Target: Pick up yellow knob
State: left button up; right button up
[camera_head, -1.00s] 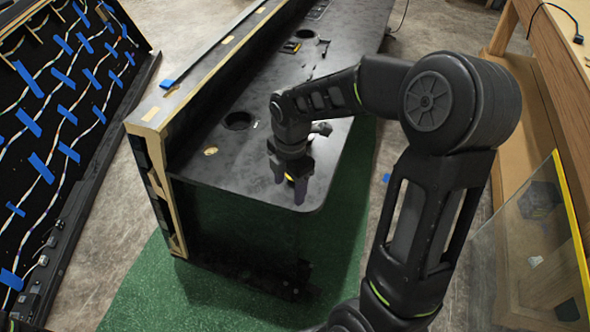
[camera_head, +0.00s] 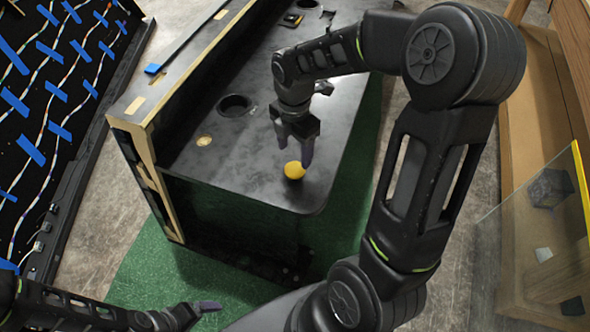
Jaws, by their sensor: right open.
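The yellow knob (camera_head: 294,170) is a small round piece on the black console top (camera_head: 240,178), close to its near right corner. My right gripper (camera_head: 295,152) is just above and behind the knob in the picture, open, its fingers pointing down. One finger overlaps the knob's right side in the picture; I cannot tell whether they touch. My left gripper (camera_head: 205,306) shows at the bottom edge, away from the console; I cannot tell if it is open or shut.
The console top has a round hole (camera_head: 234,105) and a flat yellowish disc (camera_head: 204,140). A raised wooden-edged ledge (camera_head: 150,105) runs along its left side. A panel with wires and blue tape (camera_head: 50,120) stands at left. A clear yellow-edged sheet (camera_head: 540,230) is at right.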

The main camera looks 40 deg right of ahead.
aim_at(295, 169)
jog(key=shift+f, duration=0.95)
jog(key=shift+f, duration=0.1)
notch_tip(295, 169, down, 5)
jog(key=shift+s+f+p, duration=0.1)
jog(key=shift+s+p, duration=0.05)
jog(key=shift+p, duration=0.25)
jog(key=shift+c, duration=0.3)
jog(key=c, duration=1.1)
